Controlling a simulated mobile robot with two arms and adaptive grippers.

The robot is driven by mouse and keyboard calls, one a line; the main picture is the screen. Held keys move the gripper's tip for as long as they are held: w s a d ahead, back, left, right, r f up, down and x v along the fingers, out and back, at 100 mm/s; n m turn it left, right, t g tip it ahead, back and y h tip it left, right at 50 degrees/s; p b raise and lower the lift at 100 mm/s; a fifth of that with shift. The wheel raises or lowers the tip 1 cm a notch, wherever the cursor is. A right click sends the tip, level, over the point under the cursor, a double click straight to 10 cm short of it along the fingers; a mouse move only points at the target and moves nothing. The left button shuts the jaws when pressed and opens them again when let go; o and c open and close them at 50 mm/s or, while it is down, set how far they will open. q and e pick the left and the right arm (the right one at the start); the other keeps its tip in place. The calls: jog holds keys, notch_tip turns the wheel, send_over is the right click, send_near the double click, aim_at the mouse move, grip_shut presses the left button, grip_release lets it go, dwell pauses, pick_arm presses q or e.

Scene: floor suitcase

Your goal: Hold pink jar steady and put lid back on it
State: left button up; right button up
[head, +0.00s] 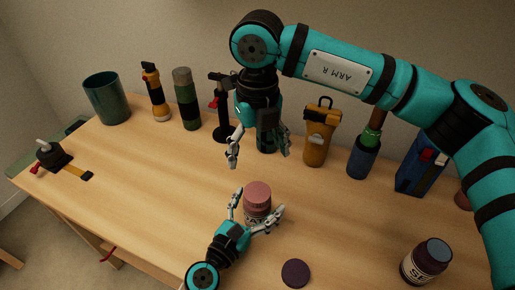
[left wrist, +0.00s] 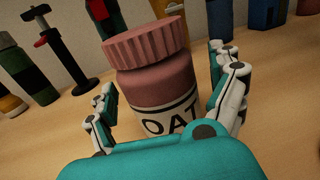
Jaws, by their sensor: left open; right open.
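The pink jar (head: 257,212) stands upright on the wooden table, and its label reads "OAT" in the left wrist view (left wrist: 160,85). A ribbed pink lid (head: 258,190) sits on top of the jar; it also shows in the left wrist view (left wrist: 146,45). Whether it is screwed tight I cannot tell. My left gripper (head: 257,204) is open, low at the table, with its fingers on both sides of the jar. In the left wrist view a gap shows beside the left finger. My right gripper (head: 258,157) is open and empty, pointing down above and behind the jar.
A dark purple disc (head: 295,273) lies in front of the jar. A purple jar (head: 425,262) stands at the right front. Along the back stand a teal cup (head: 106,98), a dark green bottle (head: 187,98), a yellow-brown container (head: 318,135) and a blue box (head: 420,170). The table's left middle is clear.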

pick_arm(q)
jog(key=v, duration=1.2)
jog(key=shift+s+a+f, duration=0.1)
dwell(0.4)
